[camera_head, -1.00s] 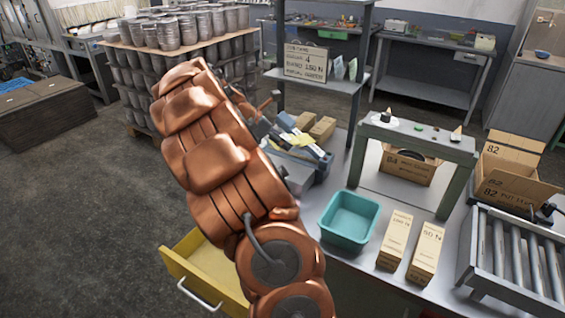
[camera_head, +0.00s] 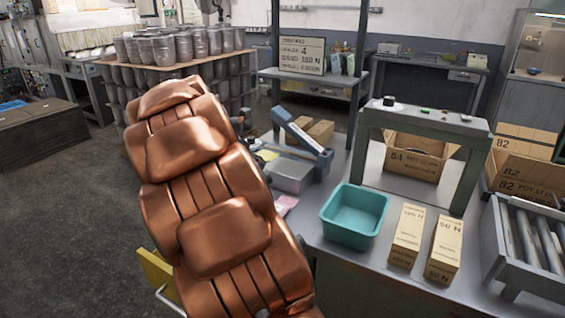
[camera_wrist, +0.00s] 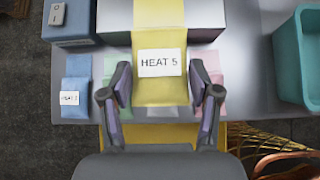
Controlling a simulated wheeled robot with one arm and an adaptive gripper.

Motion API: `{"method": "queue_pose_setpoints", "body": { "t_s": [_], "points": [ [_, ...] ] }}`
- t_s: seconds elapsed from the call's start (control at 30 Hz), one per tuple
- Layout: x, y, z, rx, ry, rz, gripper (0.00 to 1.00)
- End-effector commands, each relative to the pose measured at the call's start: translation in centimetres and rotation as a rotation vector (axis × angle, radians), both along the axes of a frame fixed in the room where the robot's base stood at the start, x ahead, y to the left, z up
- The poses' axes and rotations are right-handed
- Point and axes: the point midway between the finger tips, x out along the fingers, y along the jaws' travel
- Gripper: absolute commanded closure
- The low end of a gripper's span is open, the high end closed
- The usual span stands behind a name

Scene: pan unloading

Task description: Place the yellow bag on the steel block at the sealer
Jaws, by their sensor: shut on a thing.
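The yellow bag (camera_wrist: 160,98), with a white label reading "HEAT 5", is between the two fingers of my gripper (camera_wrist: 160,78) in the wrist view. My gripper is shut on it. In the head view the block (camera_head: 290,176) sits in front of the blue sealer (camera_head: 305,137), right of my arm, which hides my gripper.
A blue bag (camera_wrist: 76,88), a green bag (camera_wrist: 110,68) and a pink bag (camera_wrist: 217,87) lie nearby. A teal bin (camera_head: 353,216) stands on the bench to the right. Below the bench edge a yellow drawer (camera_head: 156,274) is open.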

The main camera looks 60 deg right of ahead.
Motion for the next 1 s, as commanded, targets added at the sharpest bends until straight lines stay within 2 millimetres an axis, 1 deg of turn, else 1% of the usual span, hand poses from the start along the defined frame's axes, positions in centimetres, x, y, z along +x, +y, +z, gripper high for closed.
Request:
{"method": "queue_pose_setpoints", "body": {
  "t_s": [0.4, 0.7, 0.83, 1.0],
  "points": [
    [0.4, -8.0, -0.8, 0.004, 0.003, -0.004, 0.82],
    [0.7, -13.2, -1.2, 0.003, 0.002, -0.004, 0.82],
    [1.0, -14.7, -1.3, 0.001, 0.001, -0.001, 0.82],
    [1.0, -15.5, -1.5, 0.001, 0.001, -0.001, 0.82]
  ]
}}
